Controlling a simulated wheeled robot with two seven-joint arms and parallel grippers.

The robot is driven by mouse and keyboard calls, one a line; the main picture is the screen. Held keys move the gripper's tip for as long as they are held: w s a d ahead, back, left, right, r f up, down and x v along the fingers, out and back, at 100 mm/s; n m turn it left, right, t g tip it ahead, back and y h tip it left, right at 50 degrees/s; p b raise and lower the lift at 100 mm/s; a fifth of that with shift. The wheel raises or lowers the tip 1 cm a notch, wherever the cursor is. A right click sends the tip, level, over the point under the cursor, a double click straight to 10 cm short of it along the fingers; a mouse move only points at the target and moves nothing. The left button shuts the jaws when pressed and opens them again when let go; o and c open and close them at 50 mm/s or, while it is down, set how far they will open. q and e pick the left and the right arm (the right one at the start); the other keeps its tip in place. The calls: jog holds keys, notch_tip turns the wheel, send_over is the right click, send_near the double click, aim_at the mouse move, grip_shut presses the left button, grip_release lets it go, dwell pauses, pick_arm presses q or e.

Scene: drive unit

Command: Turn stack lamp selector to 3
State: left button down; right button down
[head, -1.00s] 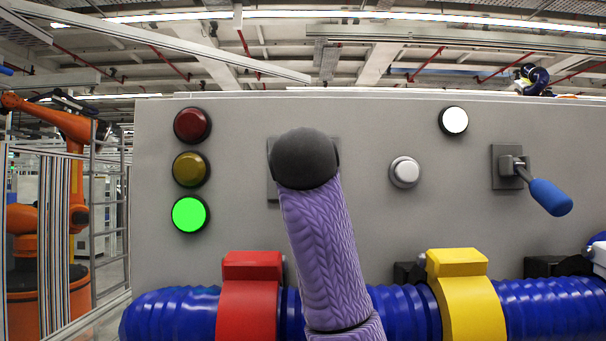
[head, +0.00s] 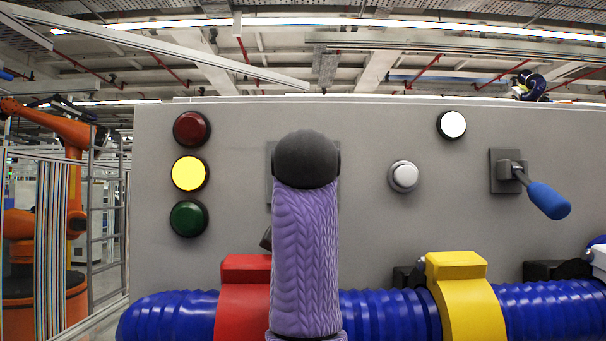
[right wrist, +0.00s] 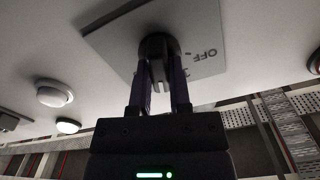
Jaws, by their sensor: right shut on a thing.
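The selector's dark knob (right wrist: 155,44) sits on a grey plate (right wrist: 205,62) marked "OFF" in the right wrist view. Another mark by the knob is mostly covered. My right gripper (right wrist: 160,75) is shut on the knob, one finger on each side. In the head view my purple right arm hides the knob and most of its plate (head: 271,165). The stack lamp is a column of red (head: 192,129), yellow (head: 189,173) and green (head: 188,219) lamps on the grey panel. Yellow is lit; red and green are dark. My left gripper is not in view.
Right of my arm are a white button (head: 404,176), a lit white lamp (head: 452,124) and a blue-handled lever (head: 547,199). Below runs a blue ribbed hose (head: 385,313) under red (head: 243,300) and yellow (head: 467,300) clamps.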

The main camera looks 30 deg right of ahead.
jog(key=shift+d+f+m+p, duration=0.1)
jog(key=shift+m+p, duration=0.55)
jog(key=shift+m, duration=3.85)
jog(key=c, duration=0.6)
grip_release()
jog(key=shift+s, duration=0.15)
jog(key=shift+o, duration=0.2)
jog(key=b+v, duration=0.5)
jog(key=v, duration=0.5)
jog(key=shift+b, duration=0.3)
